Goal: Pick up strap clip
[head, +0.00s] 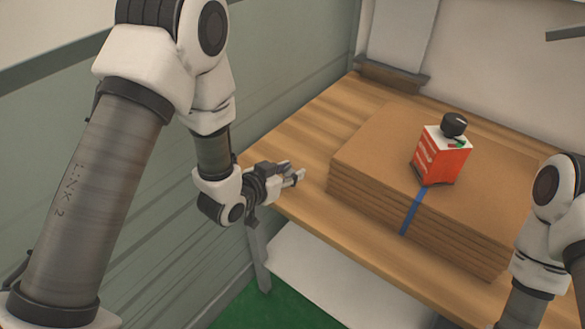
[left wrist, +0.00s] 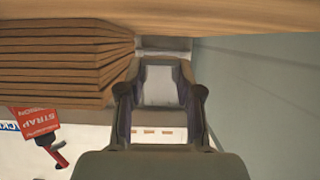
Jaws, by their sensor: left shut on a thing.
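My left gripper (head: 297,177) is off the table's left edge, short of the cardboard stack. In the left wrist view its two fingers (left wrist: 160,95) stand apart. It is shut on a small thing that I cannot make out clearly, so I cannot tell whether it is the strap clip. No other strap clip shows clearly. A red strap tool (head: 440,158) with a white top and black knob stands on the stack; it also shows in the left wrist view (left wrist: 36,123). A blue strap (head: 411,212) runs down the stack's front. My right gripper is outside the frames.
The brown stack of flat sheets (head: 375,213) takes up much of the wooden table (head: 300,140). A grey panel (head: 398,35) stands at the table's back. A wall (head: 185,235) runs along the left. The table's left strip is clear.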

